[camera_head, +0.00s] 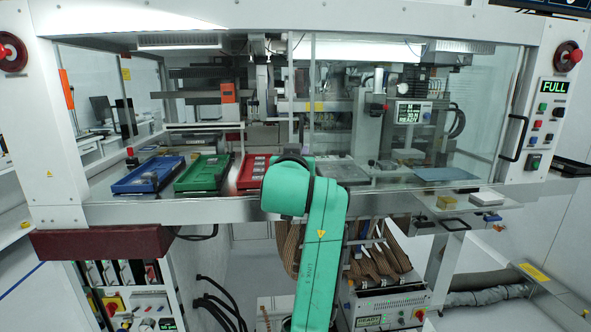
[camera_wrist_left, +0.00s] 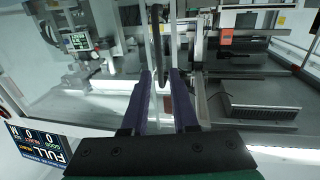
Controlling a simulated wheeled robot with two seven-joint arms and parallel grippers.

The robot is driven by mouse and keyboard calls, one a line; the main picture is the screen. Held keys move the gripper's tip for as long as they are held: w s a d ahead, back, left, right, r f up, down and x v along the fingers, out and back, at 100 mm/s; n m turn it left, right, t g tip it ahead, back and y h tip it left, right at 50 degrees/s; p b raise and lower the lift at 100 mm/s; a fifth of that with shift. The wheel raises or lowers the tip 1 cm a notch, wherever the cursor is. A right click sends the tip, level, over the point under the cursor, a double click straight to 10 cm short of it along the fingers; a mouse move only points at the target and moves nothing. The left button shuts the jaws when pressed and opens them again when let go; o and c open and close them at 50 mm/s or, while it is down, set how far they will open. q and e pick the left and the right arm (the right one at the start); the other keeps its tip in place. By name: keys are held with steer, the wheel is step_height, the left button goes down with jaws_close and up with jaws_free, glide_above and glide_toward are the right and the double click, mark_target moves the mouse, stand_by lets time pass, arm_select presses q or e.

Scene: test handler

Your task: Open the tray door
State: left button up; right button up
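The tray door is a clear panel in the front of the machine; I cannot tell its exact edges or whether it stands a little open. In the left wrist view a dark upright handle bar (camera_wrist_left: 158,45) lies between the two purple fingers of my left gripper (camera_wrist_left: 160,74). The fingers are apart on either side of the bar; I cannot tell if they touch it. In the head view my green arm hides this gripper. A blue tray (camera_head: 117,186), a green tray (camera_head: 181,185) and a red tray (camera_head: 243,183) lie inside the machine. My right gripper is out of view.
Another black handle (camera_head: 513,138) is on the right side of the glass front. A control panel (camera_head: 545,125) reads FULL. A small shelf (camera_head: 460,208) with blocks juts out at the lower right. A dark red ledge (camera_head: 100,242) juts out at the lower left.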

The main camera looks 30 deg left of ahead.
arm_select(q)
steer(key=b+v, duration=0.1)
steer(key=v, duration=0.4)
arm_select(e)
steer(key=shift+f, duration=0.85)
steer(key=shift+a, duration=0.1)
